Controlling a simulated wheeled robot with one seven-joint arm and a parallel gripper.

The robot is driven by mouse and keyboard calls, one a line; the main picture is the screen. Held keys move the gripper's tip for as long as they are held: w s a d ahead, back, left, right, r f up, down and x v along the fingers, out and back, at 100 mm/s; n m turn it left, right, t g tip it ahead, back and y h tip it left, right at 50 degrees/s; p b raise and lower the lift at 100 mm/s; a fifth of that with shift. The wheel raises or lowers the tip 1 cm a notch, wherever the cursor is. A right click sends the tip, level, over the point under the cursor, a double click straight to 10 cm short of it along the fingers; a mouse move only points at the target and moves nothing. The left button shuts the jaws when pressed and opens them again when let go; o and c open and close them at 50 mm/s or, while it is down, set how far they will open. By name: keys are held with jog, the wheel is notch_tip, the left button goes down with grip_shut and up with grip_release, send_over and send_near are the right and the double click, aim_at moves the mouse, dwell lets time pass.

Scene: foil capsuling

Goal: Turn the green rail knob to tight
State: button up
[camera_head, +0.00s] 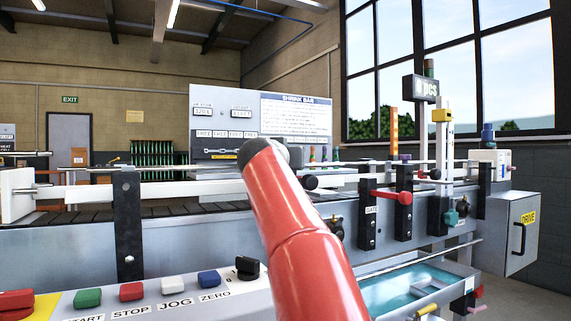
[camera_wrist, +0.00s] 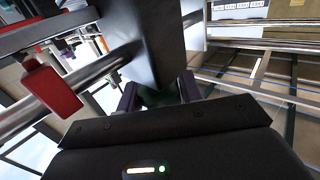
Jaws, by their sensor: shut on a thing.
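In the wrist view, the green rail knob (camera_wrist: 160,97) shows as a dark green patch between the two fingers of my gripper (camera_wrist: 158,90). The fingers are shut on it, one at each side. A dark post (camera_wrist: 150,45) rises right behind the knob. Most of the knob is hidden by the gripper body and the post, and I cannot read how far it is turned. In the head view my red arm reaches toward the conveyor and hides the gripper and the held knob.
A red block (camera_wrist: 50,90) sits beside a metal rod left of the post in the wrist view. In the head view, a red-knobbed gate lever (camera_head: 404,197), a teal knob (camera_head: 451,218) and the drive box (camera_head: 512,232) stand right. Control buttons (camera_head: 132,291) line the front.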

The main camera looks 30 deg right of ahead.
jog(key=m+g+h+p, duration=0.1)
jog(key=m+g+h, duration=0.1)
jog(key=g+h, duration=0.1)
jog(key=shift+r+m, duration=0.15)
jog(key=shift+m, duration=0.25)
jog(key=m+g+p, duration=0.1)
jog(key=g+h+p, duration=0.1)
jog(key=m+g+h+p, duration=0.1)
jog(key=shift+s+d+r+m+g, duration=0.1)
jog(key=shift+s+r+m+g, duration=0.05)
jog(key=shift+s+m+g, duration=0.2)
jog(key=m+g+p, duration=0.1)
jog(key=g+p, duration=0.1)
jog(key=m+g+h+p, duration=0.1)
jog(key=m+g+p, duration=0.1)
jog(key=g, duration=0.1)
jog(key=shift+s+d+p, duration=0.15)
jog(key=shift+s+p, duration=0.05)
jog(key=shift+p, duration=0.1)
jog(key=shift+s+f+m+g+p, duration=0.1)
jog(key=shift+f+m+g+p, duration=0.1)
jog(key=shift+m+g+p, duration=0.5)
jog(key=shift+f, duration=0.1)
jog(key=o, duration=1)
